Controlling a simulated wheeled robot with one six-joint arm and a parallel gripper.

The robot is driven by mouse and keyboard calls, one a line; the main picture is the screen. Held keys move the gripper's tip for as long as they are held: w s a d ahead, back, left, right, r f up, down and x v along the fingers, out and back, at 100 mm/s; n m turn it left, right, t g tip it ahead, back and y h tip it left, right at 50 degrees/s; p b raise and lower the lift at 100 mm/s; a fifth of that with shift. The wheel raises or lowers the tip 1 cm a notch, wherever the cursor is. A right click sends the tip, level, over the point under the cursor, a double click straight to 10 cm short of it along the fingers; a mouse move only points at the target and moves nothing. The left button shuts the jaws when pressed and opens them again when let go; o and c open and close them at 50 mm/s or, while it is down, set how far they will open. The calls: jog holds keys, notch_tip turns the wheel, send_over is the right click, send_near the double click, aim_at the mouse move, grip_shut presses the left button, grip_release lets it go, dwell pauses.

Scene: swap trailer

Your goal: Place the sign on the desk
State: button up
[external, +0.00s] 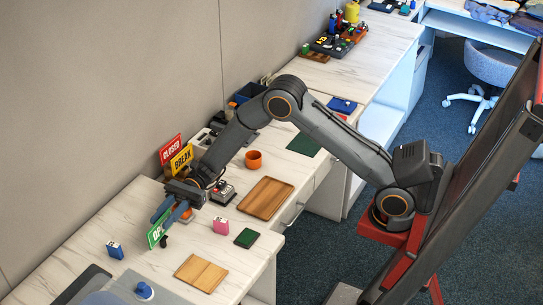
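A green sign with white letters, of which "OP" shows (157,234), is at my gripper (162,216) over the left part of the desk (165,262). The gripper's fingers cover the sign's upper part and appear shut on it. The sign is tilted, and whether its lower edge touches the desk cannot be told. A red CLOSED sign (171,149) and a yellow BREAK sign (181,159) stand upright behind my wrist near the wall. Their lower parts are hidden by my arm.
A wooden tray (266,198) and an orange cup (253,160) stand further right. Bare desk surrounds the sign's lower end.

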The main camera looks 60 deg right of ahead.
jog(key=a, duration=0.2)
jog(key=shift+s+a, duration=0.1)
jog(key=shift+a, duration=0.3)
grip_shut()
